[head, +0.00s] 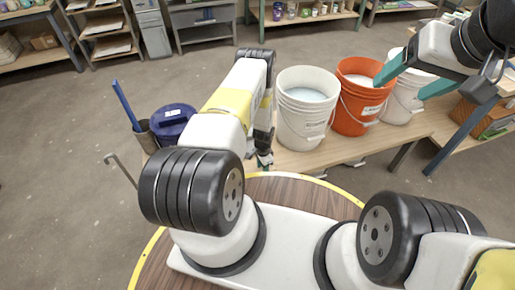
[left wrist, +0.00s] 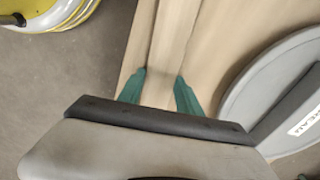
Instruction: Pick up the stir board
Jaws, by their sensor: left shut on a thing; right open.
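The stir board (left wrist: 166,55) is a narrow pale wooden strip in the left wrist view, running up the picture over a similarly coloured wooden surface. My left gripper (left wrist: 159,93) is shut on it, with one green fingertip on each side. In the head view my left gripper (head: 264,160) is at the near edge of the bench, left of the white bucket; my own arm hides most of it, and I cannot make out the board there. My right gripper (head: 413,80) is open and empty, high at the right, in front of the buckets.
A white bucket (head: 299,128), an orange bucket (head: 349,121) and another white bucket (head: 398,108) stand in a row on the wooden bench (head: 425,122). A blue lidded container (head: 172,114) is at the left. A grey round lid-like thing (left wrist: 262,82) lies right of the board.

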